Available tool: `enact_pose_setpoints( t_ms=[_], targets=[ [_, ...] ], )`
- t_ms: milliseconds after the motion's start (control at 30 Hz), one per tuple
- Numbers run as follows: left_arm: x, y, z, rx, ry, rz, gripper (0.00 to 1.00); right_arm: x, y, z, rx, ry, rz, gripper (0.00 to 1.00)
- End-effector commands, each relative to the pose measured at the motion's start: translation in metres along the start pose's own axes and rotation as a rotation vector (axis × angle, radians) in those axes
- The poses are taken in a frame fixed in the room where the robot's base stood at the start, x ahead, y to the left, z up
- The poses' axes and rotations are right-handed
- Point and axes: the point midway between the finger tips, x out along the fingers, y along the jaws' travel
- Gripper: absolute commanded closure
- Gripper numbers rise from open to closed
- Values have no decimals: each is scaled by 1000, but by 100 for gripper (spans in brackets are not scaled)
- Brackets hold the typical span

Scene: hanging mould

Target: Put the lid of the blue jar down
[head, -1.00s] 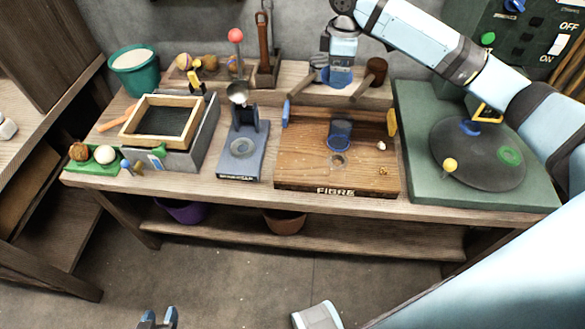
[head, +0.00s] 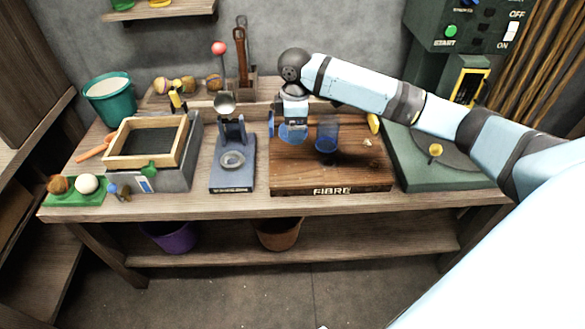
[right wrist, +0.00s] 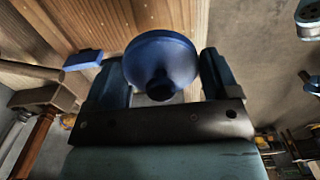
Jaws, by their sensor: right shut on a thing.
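The blue jar (head: 327,137) stands on the wooden board marked FIBRE (head: 332,178), and looks open at the top. My right gripper (head: 292,124) is left of the jar, over the back left part of the board. It is shut on the blue lid (head: 291,136), which hangs just below its fingers. In the right wrist view the round lid (right wrist: 160,52) shows with its knob between the two fingers (right wrist: 165,85). I cannot tell whether the lid touches the board. My left gripper is not in the head view.
The green turntable base (head: 440,178) is to the right. The board's front is mostly clear.

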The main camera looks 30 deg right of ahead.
Motion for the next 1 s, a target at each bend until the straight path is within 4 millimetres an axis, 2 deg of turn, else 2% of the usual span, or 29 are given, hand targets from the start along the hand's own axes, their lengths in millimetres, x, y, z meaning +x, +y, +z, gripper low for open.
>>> enact_pose_setpoints(
  t_ms=[33,100,300,400,567,833,1000],
  targets=[
    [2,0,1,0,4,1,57,17,0,0,0,-2,-2,41],
    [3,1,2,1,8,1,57,36,-1,0,0,-1,-3,41],
    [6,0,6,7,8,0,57,82,0,0,0,-1,-1,41],
    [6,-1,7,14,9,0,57,94,0,0,0,0,1,41],
    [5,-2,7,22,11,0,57,103,0,0,0,0,1,41],
    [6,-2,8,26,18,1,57,140,0,0,-1,0,0,41],
    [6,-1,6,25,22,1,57,142,0,0,-1,0,1,41]
  ],
)
